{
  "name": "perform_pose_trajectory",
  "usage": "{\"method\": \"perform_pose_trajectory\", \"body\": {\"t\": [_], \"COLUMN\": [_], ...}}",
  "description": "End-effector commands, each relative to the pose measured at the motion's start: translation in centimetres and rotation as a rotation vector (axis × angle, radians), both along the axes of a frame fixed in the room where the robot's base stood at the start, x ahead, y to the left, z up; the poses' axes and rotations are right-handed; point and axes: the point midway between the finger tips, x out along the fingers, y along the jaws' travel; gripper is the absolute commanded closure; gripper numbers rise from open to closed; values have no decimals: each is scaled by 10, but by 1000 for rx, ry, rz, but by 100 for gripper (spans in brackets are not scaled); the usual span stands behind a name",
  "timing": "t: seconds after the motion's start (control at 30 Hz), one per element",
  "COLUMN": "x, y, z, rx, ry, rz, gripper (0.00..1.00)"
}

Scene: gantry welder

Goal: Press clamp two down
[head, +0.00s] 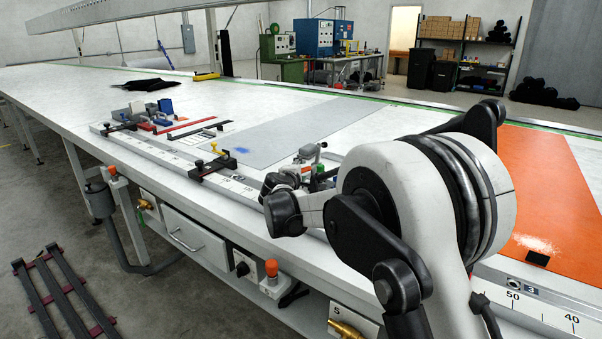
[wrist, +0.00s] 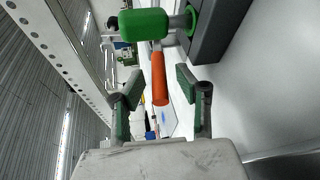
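My gripper (wrist: 159,84) is open in the wrist view, with one green-padded finger on each side of an orange handle (wrist: 159,78). The handle joins a green rounded part (wrist: 143,24) beside a dark grey block (wrist: 217,25). Neither finger clearly touches the handle. In the head view, a small clamp-like fitting with grey and green parts (head: 309,154) stands by the table's front rail, near my black wrist. My arm hides part of it. A black clamp bar with a yellow knob (head: 213,147) lies further left. I cannot read which clamp is number two.
The long white table (head: 60,83) carries a grey sheet (head: 285,130) and an orange sheet (head: 550,195). A black clamp bar and small blocks (head: 137,112) lie at the left. A perforated beam (wrist: 60,60) runs overhead.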

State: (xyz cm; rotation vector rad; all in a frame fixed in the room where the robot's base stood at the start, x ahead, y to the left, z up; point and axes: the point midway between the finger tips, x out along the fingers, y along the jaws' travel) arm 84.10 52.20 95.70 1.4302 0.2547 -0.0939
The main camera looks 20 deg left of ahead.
Motion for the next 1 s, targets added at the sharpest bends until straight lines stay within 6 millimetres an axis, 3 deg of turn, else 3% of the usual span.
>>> {"method": "perform_pose_trajectory", "body": {"t": [0.23, 0.47, 0.83, 1.0], "x": [0, 0, 1, 11], "y": [0, 0, -2, -17], "z": [0, 0, 1, 5], "rx": [0, 0, 0, 9], "ry": [0, 0, 3, 30], "rz": [0, 0, -3, -21], "gripper": [68, 99, 100, 100]}}
